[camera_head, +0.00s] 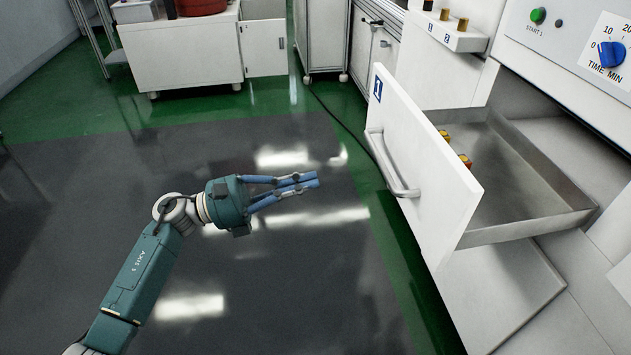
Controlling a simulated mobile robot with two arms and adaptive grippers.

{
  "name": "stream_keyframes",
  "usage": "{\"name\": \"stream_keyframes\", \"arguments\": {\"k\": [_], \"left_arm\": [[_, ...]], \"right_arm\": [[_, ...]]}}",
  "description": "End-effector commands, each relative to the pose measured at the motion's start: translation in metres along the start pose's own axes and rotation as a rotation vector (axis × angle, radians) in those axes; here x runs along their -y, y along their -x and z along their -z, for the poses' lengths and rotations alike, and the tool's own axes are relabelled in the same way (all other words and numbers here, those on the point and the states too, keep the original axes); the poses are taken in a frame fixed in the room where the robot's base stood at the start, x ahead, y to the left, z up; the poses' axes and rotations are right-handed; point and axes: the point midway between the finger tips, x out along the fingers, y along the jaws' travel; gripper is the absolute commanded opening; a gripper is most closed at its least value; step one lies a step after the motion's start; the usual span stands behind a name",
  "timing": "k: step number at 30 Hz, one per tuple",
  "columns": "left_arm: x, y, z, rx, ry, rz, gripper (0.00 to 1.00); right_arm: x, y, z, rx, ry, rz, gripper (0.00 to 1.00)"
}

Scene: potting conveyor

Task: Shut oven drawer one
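Oven drawer one (415,165) has a white front with a blue "1" label and a silver bar handle (385,165). It is pulled out from the oven (540,60), and its metal tray (530,190) is exposed. Small brass-coloured pieces (464,161) lie in the tray close behind the front, partly hidden by it. My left gripper (313,180) is to the left of the handle, apart from it, over the floor. Its blue fingers meet at the tips with nothing seen between them. My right gripper is not in view.
The oven panel has a green start button (538,15) and a blue time knob (611,54). A small shelf (450,32) with brass pieces stands above the drawer. White cabinets (180,50) line the back. The dark floor (270,270) is clear.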

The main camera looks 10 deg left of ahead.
Motion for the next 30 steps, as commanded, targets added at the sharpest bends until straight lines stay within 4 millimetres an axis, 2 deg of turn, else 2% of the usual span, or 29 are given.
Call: {"name": "stream_keyframes", "arguments": {"k": [9,15,21,30], "left_arm": [[0.000,-0.070,-0.003,0.006,0.005,0.000,0.00],[0.000,-0.102,-0.002,0.004,0.007,-0.002,0.00],[-0.001,-0.115,-0.001,0.003,0.006,-0.002,0.00],[-0.001,-0.117,0.000,0.002,0.006,-0.003,0.00]], "right_arm": [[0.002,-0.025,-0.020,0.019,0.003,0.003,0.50],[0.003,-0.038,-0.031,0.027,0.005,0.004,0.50],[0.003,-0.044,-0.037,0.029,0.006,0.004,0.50],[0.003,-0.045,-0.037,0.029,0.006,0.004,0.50]]}}
